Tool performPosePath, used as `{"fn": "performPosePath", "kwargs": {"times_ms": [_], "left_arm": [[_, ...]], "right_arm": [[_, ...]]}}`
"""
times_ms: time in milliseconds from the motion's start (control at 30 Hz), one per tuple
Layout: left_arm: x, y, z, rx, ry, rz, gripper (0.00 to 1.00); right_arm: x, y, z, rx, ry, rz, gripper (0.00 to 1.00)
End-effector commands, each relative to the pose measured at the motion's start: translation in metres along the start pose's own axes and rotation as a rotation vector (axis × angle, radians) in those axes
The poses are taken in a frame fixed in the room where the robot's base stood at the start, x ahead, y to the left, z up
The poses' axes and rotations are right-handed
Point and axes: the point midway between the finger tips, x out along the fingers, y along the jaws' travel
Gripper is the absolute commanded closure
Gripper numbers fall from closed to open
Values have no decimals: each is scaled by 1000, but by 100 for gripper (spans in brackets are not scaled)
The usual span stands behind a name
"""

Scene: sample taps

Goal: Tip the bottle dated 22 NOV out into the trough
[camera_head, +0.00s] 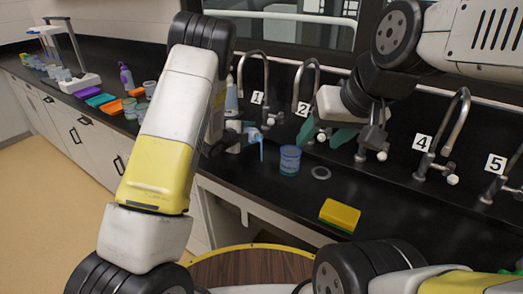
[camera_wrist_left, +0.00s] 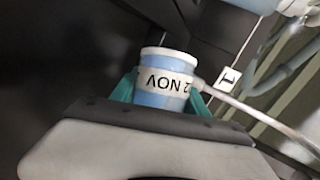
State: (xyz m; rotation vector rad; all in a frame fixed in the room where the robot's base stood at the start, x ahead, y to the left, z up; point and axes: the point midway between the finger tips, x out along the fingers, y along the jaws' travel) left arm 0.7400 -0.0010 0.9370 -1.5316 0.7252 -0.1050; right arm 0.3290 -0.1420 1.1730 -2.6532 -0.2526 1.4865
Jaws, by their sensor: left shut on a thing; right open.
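My left gripper (camera_head: 243,137) is shut on a small bottle (camera_head: 253,134) and holds it tilted near tap 1. The left wrist view shows its blue body, white rim and upside-down label (camera_wrist_left: 166,83); "2 NOV" is readable, and any digit before it is hidden at the finger. A thin blue stream (camera_head: 262,152) runs down from the bottle's mouth. Where it lands, and the trough's edges, cannot be made out against the black counter. My right gripper (camera_head: 328,131) is open and empty, its teal fingers in front of the taps right of tap 2.
A blue container (camera_head: 289,160) stands on the counter right of the stream, beside a grey ring (camera_head: 321,173). A yellow-green sponge (camera_head: 340,215) lies nearer the front. Taps (camera_head: 440,140) line the back. Coloured trays (camera_head: 100,100) and several small containers stand at the left.

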Motion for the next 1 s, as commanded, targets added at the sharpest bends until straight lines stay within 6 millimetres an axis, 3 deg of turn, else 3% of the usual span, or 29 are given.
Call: {"fn": "performPosePath", "kwargs": {"times_ms": [1000], "left_arm": [[-1,2,-5,81,-27,-35,99]], "right_arm": [[0,0,0,0,0,0,44]]}}
